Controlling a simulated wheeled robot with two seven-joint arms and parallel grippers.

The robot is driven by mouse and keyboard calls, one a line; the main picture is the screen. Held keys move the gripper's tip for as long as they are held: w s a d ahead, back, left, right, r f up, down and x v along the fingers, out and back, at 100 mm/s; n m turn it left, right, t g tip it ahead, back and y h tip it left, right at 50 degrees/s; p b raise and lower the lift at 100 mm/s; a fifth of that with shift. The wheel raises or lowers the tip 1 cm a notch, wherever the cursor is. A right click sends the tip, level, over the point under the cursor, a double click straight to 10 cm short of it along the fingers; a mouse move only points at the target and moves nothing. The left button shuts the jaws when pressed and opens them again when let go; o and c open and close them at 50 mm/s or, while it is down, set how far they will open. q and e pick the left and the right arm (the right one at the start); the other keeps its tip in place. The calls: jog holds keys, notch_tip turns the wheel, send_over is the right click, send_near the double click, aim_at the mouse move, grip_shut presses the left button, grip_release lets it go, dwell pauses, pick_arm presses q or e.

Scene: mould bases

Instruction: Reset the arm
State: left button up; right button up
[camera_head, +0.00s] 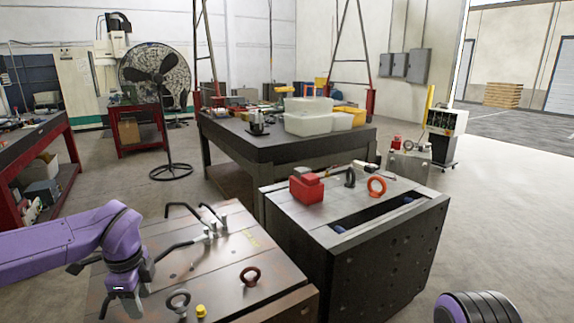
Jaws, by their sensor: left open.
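My purple left arm comes in from the left. Its gripper (126,297) points down over the left part of the near brown mould base (200,262). The gripper is open, and I see nothing between its fingers. A grey eye bolt (178,302), a yellow piece (201,311) and a dark red eye bolt (250,276) stand on this base, to the right of the gripper. Bent black rods and a metal clamp (215,228) lie farther back on it. A part of my right arm shows at the bottom right; its gripper is out of view.
A dark mould base (390,255) stands to the right, carrying a red block (306,187), an orange eye bolt (377,187) and a black one (350,177). Behind is a workbench (270,150) with pale bins (310,115). A fan (155,75) stands behind left. Floor at right is clear.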

pick_arm(q)
jog(key=f+m+t+y, duration=0.1)
jog(key=f+m, duration=0.3)
jog(key=m, duration=0.4)
jog(key=f+m+t+y, duration=0.2)
jog(key=f+m+y, duration=0.1)
jog(key=m, duration=0.5)
jog(key=s+f+m+t+y, duration=0.1)
jog(key=f+m, duration=0.5)
jog(key=m, duration=0.2)
jog(key=shift+s+a+m+t+y, duration=0.1)
jog(key=shift+a+m+t+y, duration=0.2)
jog(key=shift+m+t+y, duration=0.1)
jog(key=s+d+f+m+h, duration=0.1)
jog(key=s+d+f+m, duration=0.1)
jog(key=s+f+m, duration=0.7)
jog(key=s+d+f+m+h, duration=0.2)
jog(key=s+f+m, duration=0.45)
jog(key=m, duration=0.45)
jog(key=s+a+f+m+g, duration=0.1)
jog(key=s+f+m, duration=0.1)
jog(key=s, duration=0.5)
jog(key=s+a+f+m+g, duration=0.1)
jog(key=s+f+m, duration=0.1)
jog(key=s, duration=0.4)
jog(key=shift+s, duration=0.4)
